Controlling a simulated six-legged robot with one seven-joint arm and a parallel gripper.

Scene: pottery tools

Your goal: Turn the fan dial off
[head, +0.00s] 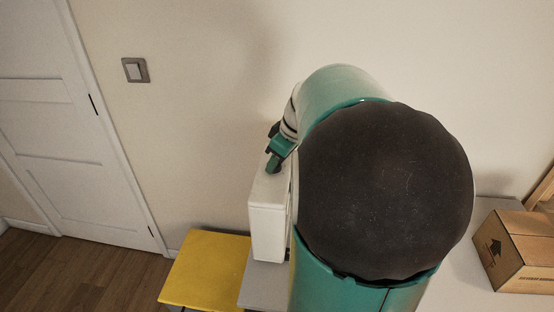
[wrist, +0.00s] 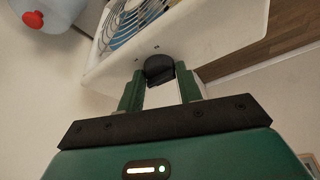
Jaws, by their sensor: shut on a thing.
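The fan (head: 268,219) is a white box-shaped unit standing upright, partly hidden behind my arm in the head view. In the wrist view its white casing (wrist: 205,38) and round grille (wrist: 136,18) show. The fan dial (wrist: 158,67) is a dark knob on the casing's edge face. My gripper (wrist: 159,80) has its two green fingers on either side of the dial, shut on it. In the head view my gripper (head: 274,163) is at the top of the fan. The dial's pointer and markings cannot be read.
A yellow-topped stool or table (head: 205,270) stands left of the fan. A cardboard box (head: 517,250) is at the right. A white container with a red cap (wrist: 33,18) is at the upper left of the wrist view. A wall switch (head: 135,70) and white door (head: 60,120) are at the left.

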